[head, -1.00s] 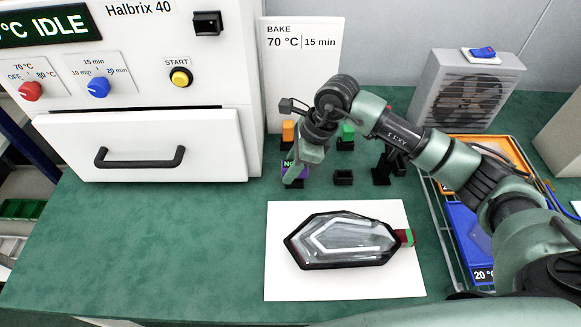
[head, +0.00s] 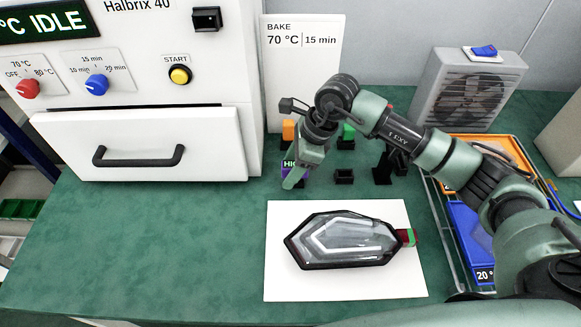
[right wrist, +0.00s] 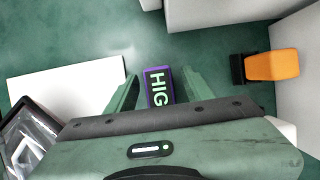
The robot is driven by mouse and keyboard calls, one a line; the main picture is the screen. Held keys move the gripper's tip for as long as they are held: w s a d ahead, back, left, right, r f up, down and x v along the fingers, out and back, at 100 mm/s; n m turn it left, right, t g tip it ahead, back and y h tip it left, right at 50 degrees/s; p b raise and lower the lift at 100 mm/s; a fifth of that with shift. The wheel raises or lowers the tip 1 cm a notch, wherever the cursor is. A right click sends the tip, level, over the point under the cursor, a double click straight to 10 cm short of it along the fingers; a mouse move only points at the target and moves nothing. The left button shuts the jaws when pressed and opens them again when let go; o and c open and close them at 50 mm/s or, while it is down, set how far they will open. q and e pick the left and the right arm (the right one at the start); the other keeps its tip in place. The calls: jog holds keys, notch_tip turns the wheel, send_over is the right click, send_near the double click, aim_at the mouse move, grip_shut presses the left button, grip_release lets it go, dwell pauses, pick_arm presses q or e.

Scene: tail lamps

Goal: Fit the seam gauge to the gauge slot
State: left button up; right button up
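The purple block with a lit text face (head: 286,170), which I take for the seam gauge, stands at the back of the bench, left of centre. My right gripper (right wrist: 160,76) is open, one finger on each side of the block with narrow gaps visible. In the head view my right gripper (head: 293,176) partly covers the block. An empty small black holder (head: 344,177) is to its right; I cannot tell whether it is the gauge slot. My left gripper is not in view.
A tail lamp (head: 340,241) lies on a white mat (head: 290,290) in front. Orange (head: 288,130) and green (head: 348,131) blocks stand behind. Bench front left is clear.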

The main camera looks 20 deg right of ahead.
jog(key=b+v, duration=0.1)
jog(key=v, duration=0.6)
jog(key=shift+d+r, duration=0.2)
jog(key=shift+r, duration=0.15)
jog(key=shift+s, duration=0.1)
